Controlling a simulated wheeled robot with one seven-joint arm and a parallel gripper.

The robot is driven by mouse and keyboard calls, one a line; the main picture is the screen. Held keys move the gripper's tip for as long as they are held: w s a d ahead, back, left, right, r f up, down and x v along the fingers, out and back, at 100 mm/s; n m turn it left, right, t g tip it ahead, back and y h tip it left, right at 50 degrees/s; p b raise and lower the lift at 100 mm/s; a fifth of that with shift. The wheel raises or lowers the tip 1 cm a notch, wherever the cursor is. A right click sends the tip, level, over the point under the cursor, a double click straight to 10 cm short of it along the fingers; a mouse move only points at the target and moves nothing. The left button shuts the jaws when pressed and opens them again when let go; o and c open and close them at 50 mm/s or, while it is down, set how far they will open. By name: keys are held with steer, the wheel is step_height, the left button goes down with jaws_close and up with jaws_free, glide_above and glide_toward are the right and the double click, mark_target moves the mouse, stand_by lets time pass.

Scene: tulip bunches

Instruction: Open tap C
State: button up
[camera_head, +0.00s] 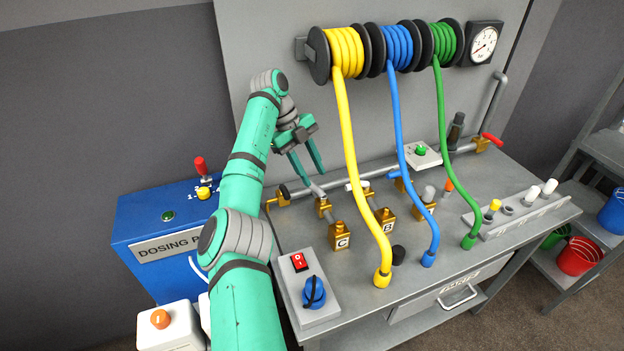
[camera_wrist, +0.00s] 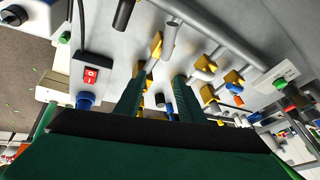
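Tap C is a brass fitting on the bench; its front block (camera_head: 341,241) carries the letter C. A short pipe runs back from it to a second brass piece (camera_head: 323,207) with a grey lever (camera_head: 318,190) on top. My gripper (camera_head: 313,176) is open and empty, with its two green fingers pointing down just above and behind that lever. In the wrist view my gripper's fingers (camera_wrist: 158,82) stand apart, with a grey handle (camera_wrist: 168,42) and brass parts beyond and between them. I cannot tell whether the fingers touch the lever.
Tap B (camera_head: 387,228) stands to the right of tap C. The yellow hose (camera_head: 354,160) hangs down right of my gripper, with blue (camera_head: 401,130) and green (camera_head: 440,130) hoses beyond. A switch box (camera_head: 320,312) is in front. The blue dosing box (camera_head: 150,215) stands left.

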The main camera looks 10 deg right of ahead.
steer(key=s+a+r, duration=0.1)
steer(key=s+r, duration=0.5)
steer(key=s, duration=0.4)
steer(key=shift+s+a, duration=0.35)
steer(key=shift+a, duration=0.05)
